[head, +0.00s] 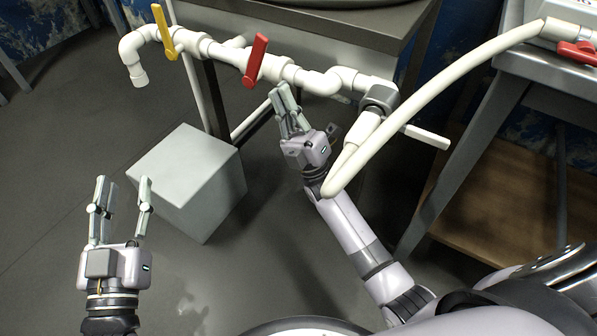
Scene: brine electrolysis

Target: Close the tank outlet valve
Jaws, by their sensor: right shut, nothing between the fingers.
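A white pipe (223,53) runs along the front of the tank stand and carries several valves. One has a yellow lever (163,31) and another a red lever (256,60); both levers stand tilted across the pipe. A third, grey valve (379,98) with a white lever (427,137) sits at the pipe's right end. Which one is the tank outlet valve, I cannot tell. My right gripper (283,93) is shut and empty, its fingertips just right of and below the red lever's lower end, seemingly apart from it. My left gripper (123,187) is open and empty, low at the left.
A grey box (190,180) stands on the floor between my grippers, below the pipe. A white hose (440,60) arcs from the grey valve to a device with a red lever (577,51) on the right table (500,68). Floor at the left is clear.

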